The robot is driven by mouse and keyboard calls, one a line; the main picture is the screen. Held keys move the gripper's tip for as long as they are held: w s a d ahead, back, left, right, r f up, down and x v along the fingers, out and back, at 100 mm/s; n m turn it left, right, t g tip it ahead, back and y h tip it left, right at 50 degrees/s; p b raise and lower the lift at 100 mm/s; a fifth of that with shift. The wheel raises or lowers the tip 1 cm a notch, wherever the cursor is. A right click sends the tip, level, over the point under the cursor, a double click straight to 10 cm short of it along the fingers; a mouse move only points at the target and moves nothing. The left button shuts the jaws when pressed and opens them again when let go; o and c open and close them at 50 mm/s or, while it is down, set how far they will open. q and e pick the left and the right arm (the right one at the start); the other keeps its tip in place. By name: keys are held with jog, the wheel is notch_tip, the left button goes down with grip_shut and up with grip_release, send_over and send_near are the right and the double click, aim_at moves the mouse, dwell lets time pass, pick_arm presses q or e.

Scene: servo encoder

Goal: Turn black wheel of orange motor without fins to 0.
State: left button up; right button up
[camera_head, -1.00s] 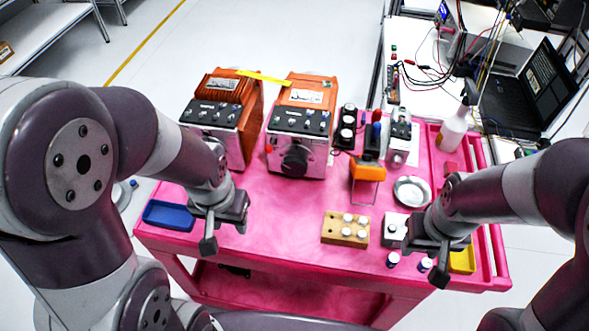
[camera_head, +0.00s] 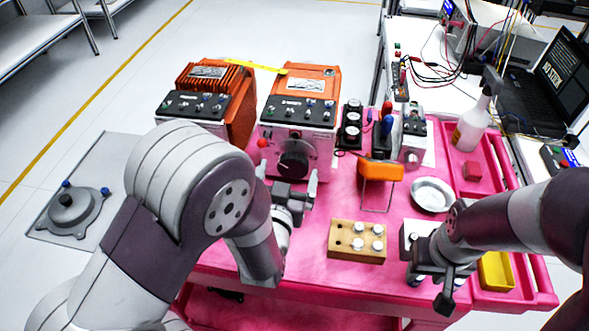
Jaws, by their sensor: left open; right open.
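The orange motor without fins (camera_head: 313,82) stands at the back middle of the pink cart, with a smooth orange top and a control panel. Its black wheel (camera_head: 293,164) is on the front face, low down; any marking on it is too small to read. The finned orange motor (camera_head: 207,77) stands to its left, partly hidden by my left arm. My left gripper (camera_head: 290,187) is open just in front of and below the black wheel, its fingers pointing toward the motor; I cannot tell whether it touches. My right gripper (camera_head: 446,290) is open and empty at the cart's front right.
A wooden block with pegs (camera_head: 357,242) lies right of my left gripper. An orange-topped stand (camera_head: 380,170), a metal dish (camera_head: 432,194), a yellow tray (camera_head: 497,271) and a spray bottle (camera_head: 471,126) occupy the right side. A yellow strip (camera_head: 252,66) spans between the motors.

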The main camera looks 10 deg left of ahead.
pick_arm(q)
jog(key=r+t, duration=0.1)
jog(key=r, duration=0.1)
jog(key=b, duration=0.2)
send_near(292, 171)
jog(key=w, duration=0.4)
pick_arm(e)
jog(key=shift+f, duration=0.8)
pick_arm(q)
jog(key=w+p, duration=0.1)
jog(key=w, duration=0.5)
jog(key=shift+w, duration=0.35)
pick_arm(e)
jog(key=shift+r, duration=0.35)
pick_arm(q)
jog(key=c, duration=1)
